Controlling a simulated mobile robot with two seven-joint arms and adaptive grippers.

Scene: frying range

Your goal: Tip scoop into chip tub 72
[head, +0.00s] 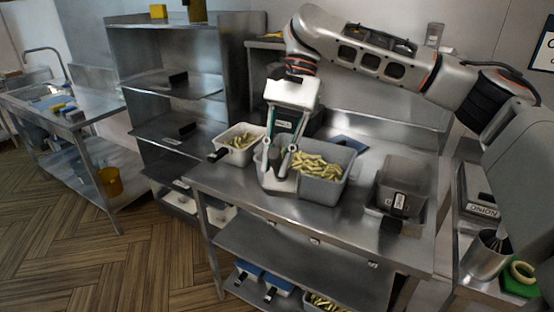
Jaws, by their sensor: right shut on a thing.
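My right gripper (279,163) comes down from above the steel bench with its fingers pointing down. It is shut on a pale grey piece (274,182), which looks like part of the scoop; the fingers hide much of it. This piece is beside the left end of a grey tub (322,193) filled with yellow chips (318,166). I cannot tell whether it touches the tub. A white tub (229,145) with some chips and a black tab stands to the left. No number 72 is readable on any tub. My left gripper is not in view.
Stacked grey tubs (401,177) stand at the bench's right. The steel bench (240,189) has bare room along its front edge. Blue containers (276,282) and more chips (324,303) are on the shelf below. A steel rack (150,92) stands at the left; a metal pot (486,256) is far right.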

